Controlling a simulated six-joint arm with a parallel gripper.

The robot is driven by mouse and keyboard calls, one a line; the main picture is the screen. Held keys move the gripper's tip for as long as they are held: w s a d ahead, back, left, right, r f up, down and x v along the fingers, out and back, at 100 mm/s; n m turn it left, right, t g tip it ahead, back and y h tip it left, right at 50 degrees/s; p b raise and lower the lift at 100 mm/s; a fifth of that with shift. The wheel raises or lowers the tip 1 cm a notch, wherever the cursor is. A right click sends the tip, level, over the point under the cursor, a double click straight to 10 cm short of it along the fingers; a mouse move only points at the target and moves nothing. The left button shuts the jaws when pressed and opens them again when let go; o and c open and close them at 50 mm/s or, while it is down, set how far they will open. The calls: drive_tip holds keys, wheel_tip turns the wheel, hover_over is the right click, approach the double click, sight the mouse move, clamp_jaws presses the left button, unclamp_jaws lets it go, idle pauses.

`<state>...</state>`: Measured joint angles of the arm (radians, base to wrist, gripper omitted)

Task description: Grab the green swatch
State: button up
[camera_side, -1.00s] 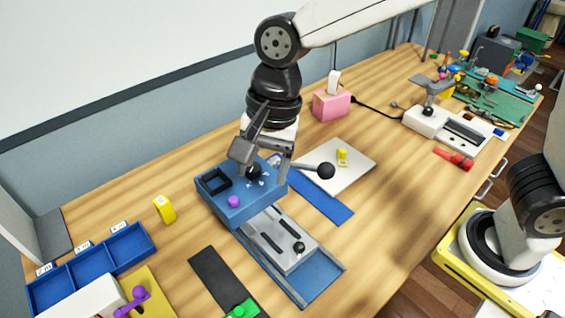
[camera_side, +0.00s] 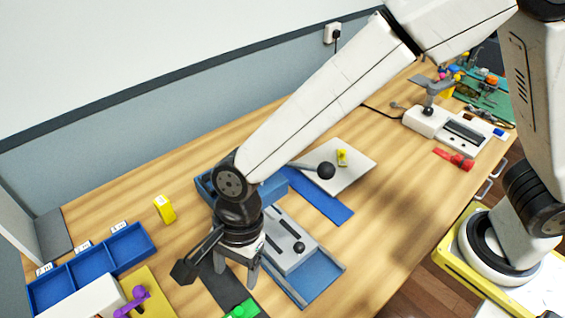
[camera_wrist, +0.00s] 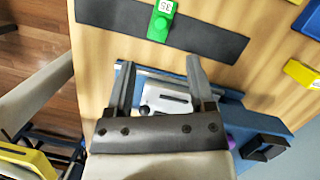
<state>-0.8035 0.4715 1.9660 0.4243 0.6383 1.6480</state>
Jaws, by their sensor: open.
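In the wrist view the green piece (camera_wrist: 161,22) shows a white label and sits across the dark strap (camera_wrist: 200,36). My gripper (camera_side: 238,278) is above the table by the strap, just up and left of the green piece in the side view. In the wrist view my gripper (camera_wrist: 160,72) is open and empty, with both fingers below the strap and the green piece beyond their tips.
A blue fixture with a grey slotted plate (camera_side: 292,248) stands beside my gripper. A blue divided tray (camera_side: 125,247), a yellow block (camera_side: 164,209) and a yellow plate with a purple handle (camera_side: 133,302) are to the left. A white board (camera_side: 352,170) lies behind.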

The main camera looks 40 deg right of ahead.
hover_over(240, 309)
drive_tip(key=d, duration=0.2)
wheel_tip(240, 309, down, 6)
drive_tip(key=r, duration=0.1)
drive_tip(key=shift+w+a+f, duration=0.2)
drive_tip(key=shift+w+f, duration=0.05)
drive_tip(key=shift+w, duration=0.15)
drive_tip(key=shift+f, duration=0.1)
drive_tip(key=shift+x, duration=1.15)
drive_tip(key=shift+x, duration=2.6)
drive_tip(key=shift+d, duration=0.1)
clamp_jaws()
